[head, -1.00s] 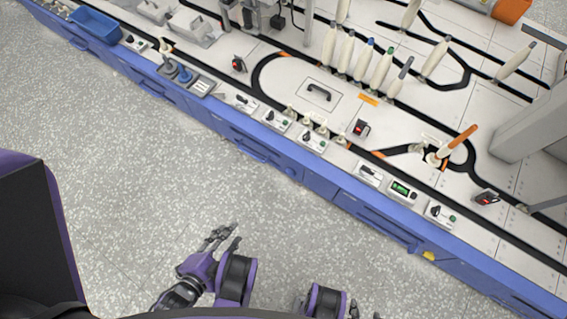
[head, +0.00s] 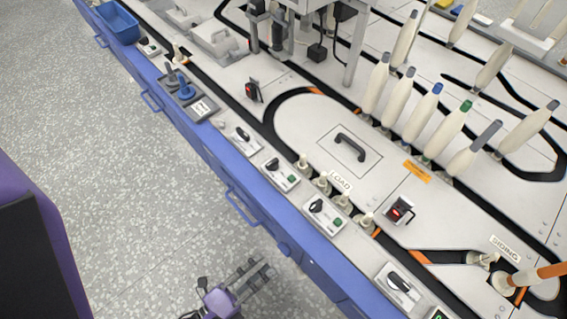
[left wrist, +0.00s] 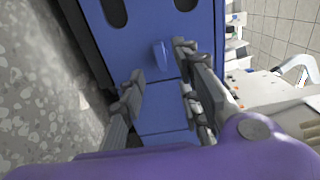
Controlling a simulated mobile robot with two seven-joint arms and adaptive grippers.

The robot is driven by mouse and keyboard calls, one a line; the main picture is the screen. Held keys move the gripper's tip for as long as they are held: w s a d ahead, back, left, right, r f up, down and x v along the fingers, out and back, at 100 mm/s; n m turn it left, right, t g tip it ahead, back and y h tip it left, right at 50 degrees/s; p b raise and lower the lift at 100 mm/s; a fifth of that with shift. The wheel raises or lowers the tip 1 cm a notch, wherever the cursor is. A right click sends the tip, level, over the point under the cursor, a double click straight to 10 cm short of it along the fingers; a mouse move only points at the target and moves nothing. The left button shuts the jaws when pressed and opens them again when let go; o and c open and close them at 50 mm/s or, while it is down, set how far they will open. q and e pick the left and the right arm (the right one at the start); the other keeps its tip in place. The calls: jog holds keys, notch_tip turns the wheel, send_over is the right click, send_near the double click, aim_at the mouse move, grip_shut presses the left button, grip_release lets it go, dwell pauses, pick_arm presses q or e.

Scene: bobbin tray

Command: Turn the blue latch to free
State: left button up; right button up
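In the left wrist view a small blue latch (left wrist: 161,57) stands out from a blue panel. It appears upright in that picture, in the gap beyond my fingertips. My left gripper (left wrist: 158,75) is open with nothing between its fingers, and the latch lies between their lines. In the head view my left gripper (head: 258,272) is low in the picture, beside the blue front of the bench. A small blue piece on that front (head: 284,250) is near its fingertips; I cannot tell if it is the same latch. My right gripper is not in view.
The bench top (head: 300,115) carries a black track, pale bobbins (head: 422,110) and switch boxes (head: 325,213) along its edge. A blue handle (head: 240,207) sticks out from the bench front. A blue bin (head: 116,22) is at the far left. The speckled floor (head: 110,180) is clear.

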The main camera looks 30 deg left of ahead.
pick_arm(q)
jog(key=b+x, duration=0.1)
jog(key=x, duration=0.5)
grip_shut()
